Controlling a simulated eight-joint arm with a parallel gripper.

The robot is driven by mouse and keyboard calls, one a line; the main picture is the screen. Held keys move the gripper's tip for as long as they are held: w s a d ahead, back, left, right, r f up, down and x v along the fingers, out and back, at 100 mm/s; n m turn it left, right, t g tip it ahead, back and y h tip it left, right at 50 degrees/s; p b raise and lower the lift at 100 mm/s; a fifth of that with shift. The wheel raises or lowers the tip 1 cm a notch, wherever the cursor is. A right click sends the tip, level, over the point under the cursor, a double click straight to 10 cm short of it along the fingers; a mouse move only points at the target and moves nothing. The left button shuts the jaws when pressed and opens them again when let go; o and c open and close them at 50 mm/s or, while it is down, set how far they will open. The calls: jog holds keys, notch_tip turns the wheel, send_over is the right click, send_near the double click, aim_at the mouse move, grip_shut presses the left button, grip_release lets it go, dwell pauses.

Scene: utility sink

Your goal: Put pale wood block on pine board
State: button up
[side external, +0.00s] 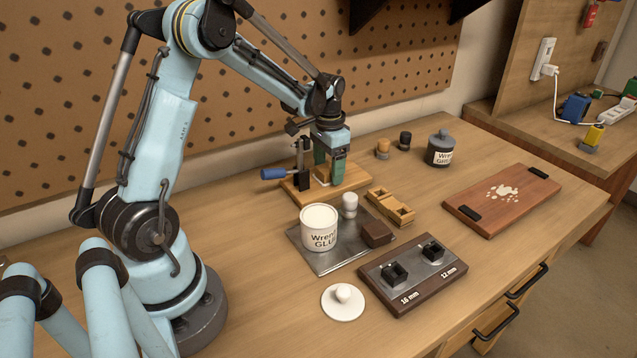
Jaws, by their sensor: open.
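A light wooden board (350,186), which looks like the pine board, lies near the pegboard wall and carries a black clamp with a blue handle (273,173). My gripper (329,178) is over this board, pointing down, with its green fingers apart. A small pale piece (322,174) shows at the fingers, low over the board. It may be the pale wood block, but the fingers partly hide it. I cannot tell whether it touches the board or a finger. A tan slotted wooden piece (391,207) lies just right of the board.
A metal tray (321,262) holds a white glue tub (319,228), a white rounded piece (349,205) and a brown block (377,234). In front are a dark socket board (412,275) and a white knobbed disc (343,302). A grey jar (440,149) and reddish board (502,199) stand right.

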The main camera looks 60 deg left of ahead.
aim_at(329, 168)
notch_tip(329, 168, up, 12)
jog(key=s+d+t, duration=0.2)
jog(key=s+d, duration=0.1)
jog(key=d, duration=0.3)
jog(key=s+d+t, duration=0.2)
jog(key=s+d, duration=0.2)
jog(key=d, duration=0.2)
jog(key=s+d+t, duration=0.3)
jog(key=s+d, duration=0.1)
jog(key=d, duration=0.2)
jog(key=shift+s+f, duration=0.2)
jog(key=shift+f, duration=0.2)
